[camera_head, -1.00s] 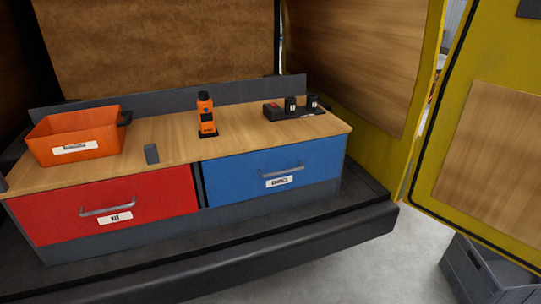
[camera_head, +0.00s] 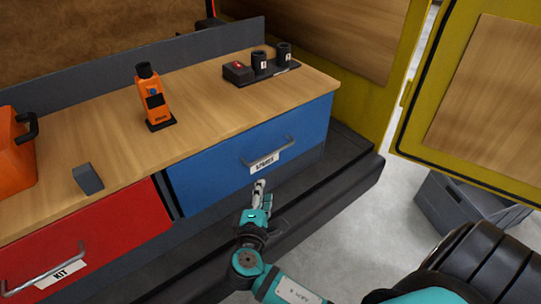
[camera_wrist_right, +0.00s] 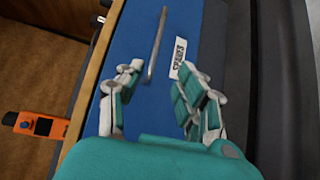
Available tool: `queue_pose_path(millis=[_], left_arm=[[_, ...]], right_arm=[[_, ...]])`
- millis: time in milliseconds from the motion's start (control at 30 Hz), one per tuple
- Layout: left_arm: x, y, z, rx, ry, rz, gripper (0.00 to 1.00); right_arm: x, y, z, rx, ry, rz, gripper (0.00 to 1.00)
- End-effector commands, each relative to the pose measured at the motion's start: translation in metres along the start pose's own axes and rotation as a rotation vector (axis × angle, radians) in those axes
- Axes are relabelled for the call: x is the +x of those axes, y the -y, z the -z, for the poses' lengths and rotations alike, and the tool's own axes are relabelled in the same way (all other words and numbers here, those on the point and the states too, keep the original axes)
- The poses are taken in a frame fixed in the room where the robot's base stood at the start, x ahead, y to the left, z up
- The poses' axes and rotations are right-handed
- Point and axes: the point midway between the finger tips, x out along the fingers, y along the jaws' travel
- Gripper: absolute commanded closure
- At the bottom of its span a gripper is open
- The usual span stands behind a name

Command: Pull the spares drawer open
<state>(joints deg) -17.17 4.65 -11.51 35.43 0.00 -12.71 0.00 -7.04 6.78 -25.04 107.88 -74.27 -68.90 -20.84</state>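The blue spares drawer (camera_head: 225,170) is shut, flush with the cabinet front. Its grey bar handle (camera_head: 268,153) sits above a white SPARES label (camera_head: 265,164). My right gripper (camera_head: 259,184) is just below and in front of the label in the head view. In the right wrist view my right gripper (camera_wrist_right: 162,72) is open, fingers apart. There the handle (camera_wrist_right: 157,45) lies ahead, its near end appearing between the fingertips; the gripper is not closed on it. The label (camera_wrist_right: 179,57) shows beside the handle. My left gripper is not in view.
A red KIT drawer (camera_head: 110,235) is shut at left. A grey crate (camera_head: 460,215) stands on the floor at right.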

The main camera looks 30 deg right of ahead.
Motion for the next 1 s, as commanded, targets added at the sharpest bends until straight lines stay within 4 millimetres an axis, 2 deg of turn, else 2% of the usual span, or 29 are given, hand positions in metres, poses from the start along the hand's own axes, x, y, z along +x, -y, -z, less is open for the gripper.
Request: queue_pose_path(millis=[167, 700, 833, 1000], left_arm=[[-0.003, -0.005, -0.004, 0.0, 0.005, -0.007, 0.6], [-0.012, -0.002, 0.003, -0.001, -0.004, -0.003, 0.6], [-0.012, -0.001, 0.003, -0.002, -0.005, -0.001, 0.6], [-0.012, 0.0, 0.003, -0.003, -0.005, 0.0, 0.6]], right_arm=[[0.017, -0.007, -0.002, 0.0, 0.009, -0.014, 0.64], [0.132, -0.007, -0.002, 0.0, 0.007, -0.011, 0.64], [0.153, -0.007, -0.002, 0.002, 0.006, -0.01, 0.64], [0.169, -0.006, -0.002, 0.002, 0.006, -0.009, 0.64]])
